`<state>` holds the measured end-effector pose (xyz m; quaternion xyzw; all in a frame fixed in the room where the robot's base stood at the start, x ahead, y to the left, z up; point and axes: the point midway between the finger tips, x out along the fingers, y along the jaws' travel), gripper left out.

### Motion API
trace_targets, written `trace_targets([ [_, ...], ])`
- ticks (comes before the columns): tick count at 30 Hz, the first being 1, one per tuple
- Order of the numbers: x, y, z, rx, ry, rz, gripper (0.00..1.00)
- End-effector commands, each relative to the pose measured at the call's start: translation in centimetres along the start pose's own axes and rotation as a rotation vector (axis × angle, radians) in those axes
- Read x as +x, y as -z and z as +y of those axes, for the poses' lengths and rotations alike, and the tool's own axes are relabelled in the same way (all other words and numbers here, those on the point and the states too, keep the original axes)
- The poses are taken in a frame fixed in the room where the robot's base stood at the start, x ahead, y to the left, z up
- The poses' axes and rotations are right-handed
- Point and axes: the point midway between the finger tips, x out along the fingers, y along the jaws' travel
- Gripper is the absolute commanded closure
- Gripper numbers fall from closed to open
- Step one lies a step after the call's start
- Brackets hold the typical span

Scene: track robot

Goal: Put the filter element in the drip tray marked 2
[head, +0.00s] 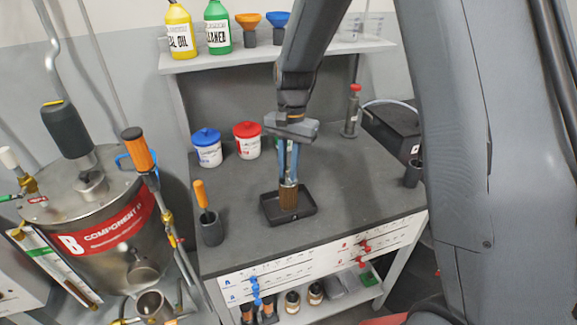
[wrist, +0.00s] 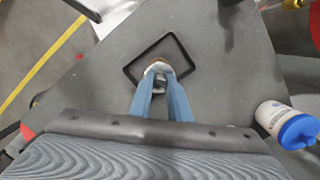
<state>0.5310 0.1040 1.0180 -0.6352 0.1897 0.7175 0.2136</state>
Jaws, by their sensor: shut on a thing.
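The brown pleated filter element (head: 288,199) is upright between the blue fingers of my gripper (head: 288,181), which is shut on its upper end. It appears over the middle of a black square drip tray (head: 270,217) on the dark bench top. I cannot tell whether its bottom touches the tray floor. In the wrist view, my gripper (wrist: 159,80) points down at the tray (wrist: 133,73), with the pale end of the filter element (wrist: 157,67) between its fingertips. I see no readable number on the tray.
A blue-lidded tub (head: 207,150) and a red-lidded tub (head: 247,143) stand behind the tray to the left. A dark cup with an orange-handled tool (head: 211,229) stands left of it. A black box (head: 391,128) is at the right. Bench around the tray is clear.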

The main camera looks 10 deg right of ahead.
Motion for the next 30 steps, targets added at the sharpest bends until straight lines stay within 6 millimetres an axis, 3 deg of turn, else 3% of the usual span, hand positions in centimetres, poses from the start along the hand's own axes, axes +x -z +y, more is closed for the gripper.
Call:
trace_targets([
  [12,0.5,0.1,0.0,0.000,0.001,0.001,1.00],
  [13,0.5,0.1,0.0,0.000,0.001,0.001,0.79],
  [16,0.4,0.1,0.0,0.000,0.001,0.001,0.65],
  [25,0.3,0.1,0.0,0.000,0.001,0.001,0.65],
  [30,-1.1,0.2,-0.1,0.001,0.004,0.004,0.65],
])
